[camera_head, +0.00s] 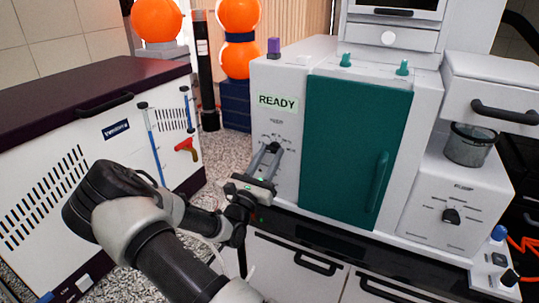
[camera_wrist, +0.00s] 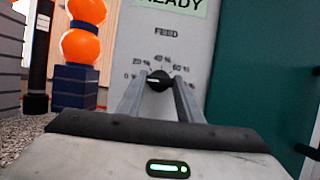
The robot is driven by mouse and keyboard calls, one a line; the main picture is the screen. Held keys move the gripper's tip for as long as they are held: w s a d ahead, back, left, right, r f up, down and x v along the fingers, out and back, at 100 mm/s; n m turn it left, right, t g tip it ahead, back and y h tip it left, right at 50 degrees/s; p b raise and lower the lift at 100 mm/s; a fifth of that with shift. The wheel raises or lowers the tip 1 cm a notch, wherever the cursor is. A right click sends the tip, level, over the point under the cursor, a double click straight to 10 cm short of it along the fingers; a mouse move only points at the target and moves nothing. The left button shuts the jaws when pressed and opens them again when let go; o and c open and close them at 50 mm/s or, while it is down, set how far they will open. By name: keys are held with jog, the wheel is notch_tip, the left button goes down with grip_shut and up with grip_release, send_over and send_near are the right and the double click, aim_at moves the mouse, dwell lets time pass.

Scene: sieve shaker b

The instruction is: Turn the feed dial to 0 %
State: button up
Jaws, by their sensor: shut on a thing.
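The feed dial (camera_wrist: 159,80) is a small black knob under the word FEED on the pale front panel of the machine. Scale marks 0 %, 20 %, 40 % and 60 % show around it in the wrist view. A light mark on the knob seems to point left, but it is too small to read exactly. My gripper (camera_wrist: 159,84) is shut on the dial, with one grey finger on each side. In the head view my gripper (camera_head: 270,152) reaches the panel below the READY display (camera_head: 278,103), and its fingers mostly hide the dial.
A teal door (camera_head: 352,150) with a handle is right of the dial. Another black knob (camera_head: 451,216) sits on the right panel below a grey sieve cup (camera_head: 469,146). A white cabinet (camera_head: 70,170) stands left; orange balls (camera_head: 238,58) stand behind.

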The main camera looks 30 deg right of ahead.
jog(key=o, duration=1.1)
jog(key=shift+a, duration=0.1)
jog(key=b+v, duration=0.2)
jog(key=v, duration=1.5)
jog(key=shift+s+a, duration=0.15)
